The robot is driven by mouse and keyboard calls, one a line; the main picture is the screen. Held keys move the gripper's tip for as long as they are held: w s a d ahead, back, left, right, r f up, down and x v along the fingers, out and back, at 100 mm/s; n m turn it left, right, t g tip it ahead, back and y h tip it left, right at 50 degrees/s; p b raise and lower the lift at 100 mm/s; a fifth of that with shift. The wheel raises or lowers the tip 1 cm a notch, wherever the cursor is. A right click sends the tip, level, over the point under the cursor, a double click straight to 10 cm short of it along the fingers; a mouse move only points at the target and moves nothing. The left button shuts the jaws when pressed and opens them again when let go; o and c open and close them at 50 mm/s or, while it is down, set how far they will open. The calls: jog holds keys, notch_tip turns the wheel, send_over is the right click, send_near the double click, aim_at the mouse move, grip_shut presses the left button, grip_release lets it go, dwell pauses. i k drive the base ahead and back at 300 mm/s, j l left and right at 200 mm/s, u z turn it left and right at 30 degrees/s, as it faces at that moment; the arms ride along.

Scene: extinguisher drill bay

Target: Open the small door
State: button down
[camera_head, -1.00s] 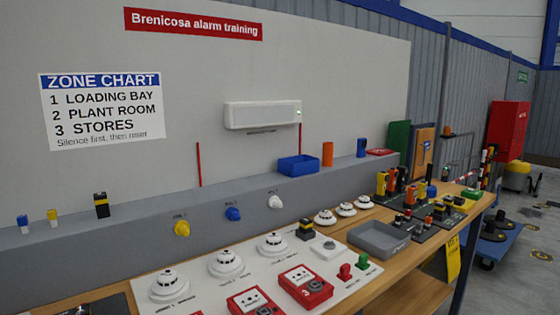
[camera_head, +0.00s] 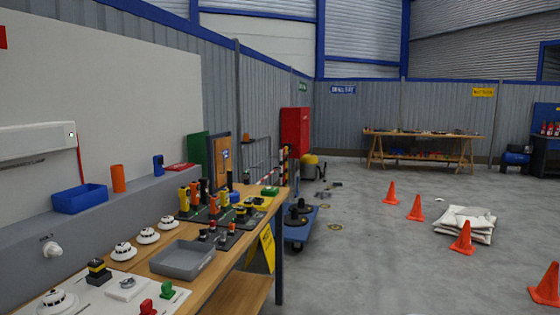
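No small door can be made out for certain in the head view. My gripper is not in view.
The wooden workbench (camera_head: 226,262) on the left carries detectors, a grey tray (camera_head: 183,258) and several small devices. A blue trolley (camera_head: 301,229) stands past its end. Orange cones (camera_head: 463,238) and a pile of pale sacks (camera_head: 466,223) stand right. The middle floor is open.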

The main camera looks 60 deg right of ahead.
aim_at(222, 146)
jog(key=z, duration=1.25)
jog(key=i+z, duration=0.15)
jog(key=i+l+z, duration=0.15)
jog(key=i, duration=0.5)
jog(key=i+z, duration=0.15)
jog(key=i, duration=0.5)
jog(key=i+z, duration=0.2)
jog(key=i, duration=0.45)
jog(key=i+j+z, duration=0.15)
jog(key=i, duration=0.55)
jog(key=i+j+z, duration=0.15)
jog(key=i, duration=0.45)
jog(key=j, duration=0.1)
